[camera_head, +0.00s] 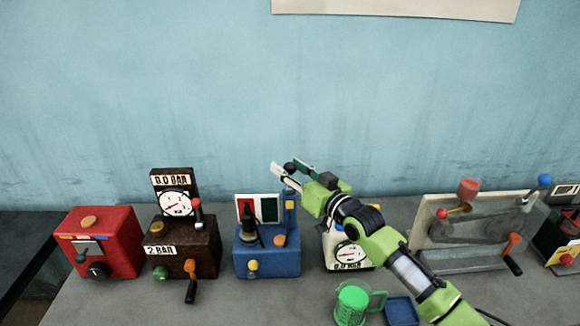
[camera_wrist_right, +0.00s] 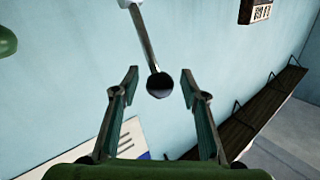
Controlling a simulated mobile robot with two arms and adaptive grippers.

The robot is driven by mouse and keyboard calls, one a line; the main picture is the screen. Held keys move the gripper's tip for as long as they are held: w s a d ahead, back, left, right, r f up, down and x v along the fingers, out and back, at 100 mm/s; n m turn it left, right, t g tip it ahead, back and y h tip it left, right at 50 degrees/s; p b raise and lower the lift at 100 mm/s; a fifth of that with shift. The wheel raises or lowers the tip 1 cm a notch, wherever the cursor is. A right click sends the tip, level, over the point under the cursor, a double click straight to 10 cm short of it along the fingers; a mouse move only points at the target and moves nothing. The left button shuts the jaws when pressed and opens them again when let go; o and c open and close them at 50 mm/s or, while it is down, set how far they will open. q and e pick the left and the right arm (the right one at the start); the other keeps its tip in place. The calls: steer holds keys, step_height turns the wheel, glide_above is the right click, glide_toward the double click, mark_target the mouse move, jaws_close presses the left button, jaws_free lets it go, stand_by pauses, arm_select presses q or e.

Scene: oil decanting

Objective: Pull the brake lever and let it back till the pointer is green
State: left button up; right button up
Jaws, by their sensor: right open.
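The blue box (camera_head: 268,262) stands on the bench left of centre. Its upright panel (camera_head: 270,208) has a red patch and a dark green patch. A dark cone-shaped part stands in front of the panel near the red side; I cannot make out a pointer for certain. A lever with a dark ball knob (camera_head: 290,168) rises at the box's right side. The knob also shows in the right wrist view (camera_wrist_right: 160,86), at the end of a thin rod. My right gripper (camera_head: 287,165) is open, its two fingers on either side of the knob, with visible gaps. My left gripper is out of view.
A brown gauge box (camera_head: 208,250) and a red box (camera_head: 105,235) stand to the left. A white dial box (camera_head: 333,250) is partly hidden behind my right arm. A green jug (camera_head: 350,303) and blue tray (camera_head: 402,311) are in front. A belt-and-pulley stand (camera_head: 440,262) is right.

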jaws_close()
steer(key=shift+s+f+b, duration=0.1)
steer(key=shift+f+b, duration=0.1)
steer(key=shift+b, duration=0.3)
steer(key=s+f+n+t+y+b, duration=0.3)
steer(key=s+f+n+y+b, duration=0.1)
steer(key=b, duration=1.2)
steer(key=shift+s+f, duration=0.85)
steer(key=shift+f, duration=0.2)
jaws_free()
steer(key=shift+r, duration=0.1)
